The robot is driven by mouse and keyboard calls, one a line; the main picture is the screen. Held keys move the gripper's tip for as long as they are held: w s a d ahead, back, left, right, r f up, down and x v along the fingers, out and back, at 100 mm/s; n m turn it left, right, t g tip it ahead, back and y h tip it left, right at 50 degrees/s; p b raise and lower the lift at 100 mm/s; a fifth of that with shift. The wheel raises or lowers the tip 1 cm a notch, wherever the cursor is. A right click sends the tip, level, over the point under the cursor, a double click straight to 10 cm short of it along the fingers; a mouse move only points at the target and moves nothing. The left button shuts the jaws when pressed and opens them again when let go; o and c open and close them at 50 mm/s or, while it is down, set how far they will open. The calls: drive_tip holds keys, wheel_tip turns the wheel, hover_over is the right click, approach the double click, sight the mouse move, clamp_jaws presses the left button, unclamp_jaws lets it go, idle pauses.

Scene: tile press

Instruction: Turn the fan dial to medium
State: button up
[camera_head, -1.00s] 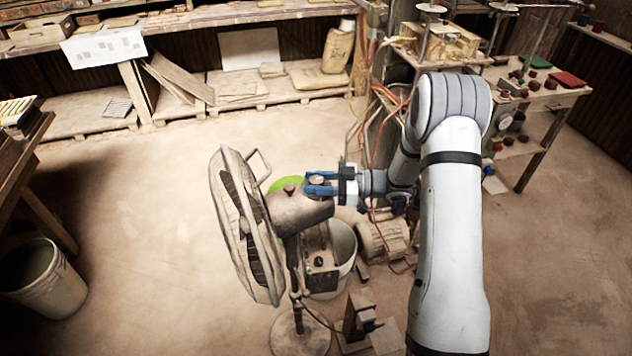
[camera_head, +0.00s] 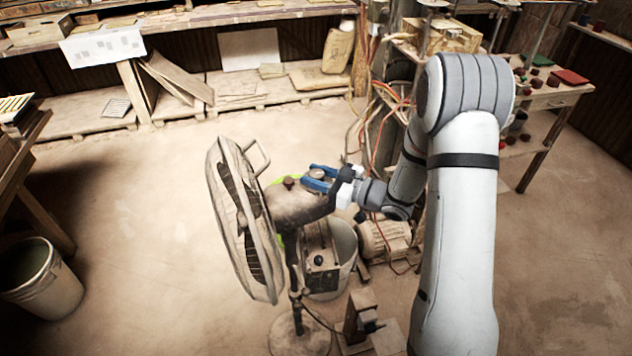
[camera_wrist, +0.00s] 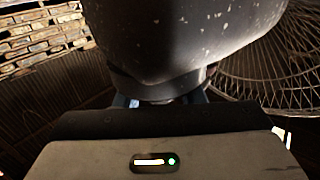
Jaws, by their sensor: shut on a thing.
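The fan (camera_head: 240,220) stands on a round base (camera_head: 300,335), its caged head facing left. Behind the cage is its dusty motor housing (camera_head: 292,204), with a small dark red knob (camera_head: 288,183) on top. My gripper (camera_head: 315,178) is at the rear top of the housing, its blue fingers shut on the round grey dial (camera_head: 317,173). The dial's marks are too small to read, so its setting cannot be told. In the wrist view a large dark speckled body (camera_wrist: 180,40) fills the top, and the blue fingertips are mostly hidden.
A bucket (camera_head: 345,250) and a small motor (camera_head: 384,238) stand close behind the fan. Cables hang by the post to the right. Another bucket (camera_head: 42,278) is at the far left. The floor between it and the fan is clear.

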drive_tip(key=m+t+h+b, duration=0.1)
drive_tip(key=t, duration=0.1)
drive_tip(key=m+t+h+b, duration=0.1)
drive_tip(key=t+b, duration=0.1)
drive_tip(key=shift+s+f+m+b, duration=0.1)
drive_tip(key=shift+f+m+b, duration=0.2)
drive_tip(key=shift+f+m, duration=0.1)
drive_tip(key=m+t+h+b, duration=0.3)
drive_tip(key=h+b, duration=0.1)
drive_tip(key=b, duration=0.1)
drive_tip(key=shift+a+t+b, duration=0.15)
drive_tip(key=shift+t+b, duration=0.15)
drive_tip(key=shift+b, duration=0.05)
drive_tip(key=m+h+b, duration=0.1)
drive_tip(key=m+t+h+b, duration=0.1)
drive_tip(key=h+b, duration=0.1)
drive_tip(key=m+t+h+b, duration=0.1)
drive_tip(key=h+b, duration=0.1)
drive_tip(key=shift+r+m, duration=0.25)
drive_tip(key=shift+m, duration=0.15)
drive_tip(key=shift+b, duration=0.35)
drive_tip(key=shift+r+m+t+h, duration=0.15)
drive_tip(key=shift+m+t+h, duration=0.15)
drive_tip(key=shift+m+h, duration=0.15)
drive_tip(key=o, duration=1)
drive_tip(key=shift+h, duration=0.25)
